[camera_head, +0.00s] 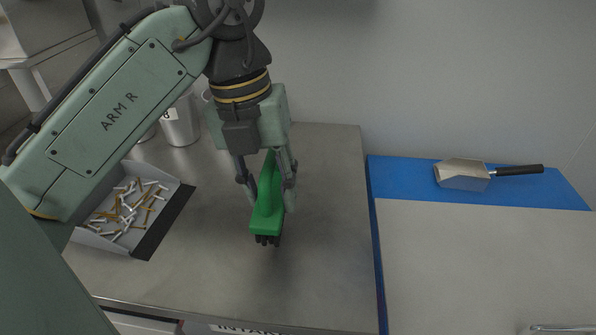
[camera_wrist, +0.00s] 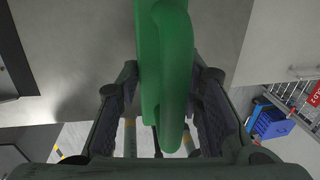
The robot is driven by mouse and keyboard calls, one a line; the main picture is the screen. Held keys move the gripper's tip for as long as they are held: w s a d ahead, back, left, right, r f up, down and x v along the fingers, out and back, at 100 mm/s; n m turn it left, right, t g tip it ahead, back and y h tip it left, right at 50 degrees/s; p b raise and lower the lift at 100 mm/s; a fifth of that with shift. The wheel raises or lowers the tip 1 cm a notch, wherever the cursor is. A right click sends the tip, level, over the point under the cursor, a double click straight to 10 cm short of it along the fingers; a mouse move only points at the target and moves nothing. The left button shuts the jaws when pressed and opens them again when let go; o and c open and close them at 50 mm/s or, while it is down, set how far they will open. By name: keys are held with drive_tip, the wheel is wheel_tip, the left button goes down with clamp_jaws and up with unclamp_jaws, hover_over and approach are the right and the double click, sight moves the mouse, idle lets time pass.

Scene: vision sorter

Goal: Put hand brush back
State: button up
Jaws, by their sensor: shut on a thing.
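The hand brush (camera_head: 268,202) is green with dark bristles at its lower end. My gripper (camera_head: 265,183) is shut on it above the grey metal worktop (camera_head: 320,260). The brush hangs tilted in the head view, and I cannot tell whether its bristles touch the worktop. In the wrist view the green brush (camera_wrist: 175,75) runs down between the two dark fingers of my gripper (camera_wrist: 168,90), which press on it from both sides.
A grey tray (camera_head: 165,183) with a dark front edge holds several small white and tan sticks. A metal scoop (camera_head: 463,175) with a black handle lies on the blue surface (camera_head: 400,180) at right. The worktop's right part is clear.

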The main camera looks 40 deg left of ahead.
drive_tip(key=shift+f, duration=0.15)
drive_tip(key=w+a, duration=0.3)
drive_tip(key=w, duration=0.1)
drive_tip(key=w+a+f+p, duration=0.1)
drive_tip(key=w+a, duration=0.2)
drive_tip(key=w, duration=0.1)
drive_tip(key=w+a, duration=0.3)
drive_tip(key=w, duration=0.1)
drive_tip(key=shift+w+f, duration=0.15)
drive_tip(key=shift+w, duration=0.25)
drive_tip(key=shift+f+p, duration=0.35)
drive_tip(key=shift+f, duration=1.45)
drive_tip(key=shift+f, duration=0.2)
drive_tip(key=o, duration=1.3)
drive_tip(key=shift+c, duration=0.2)
drive_tip(key=shift+r, duration=0.15)
wheel_tip(320, 180, up, 12)
drive_tip(key=a+p, duration=0.1)
drive_tip(key=shift+s+a, duration=0.3)
drive_tip(key=shift+s, duration=0.15)
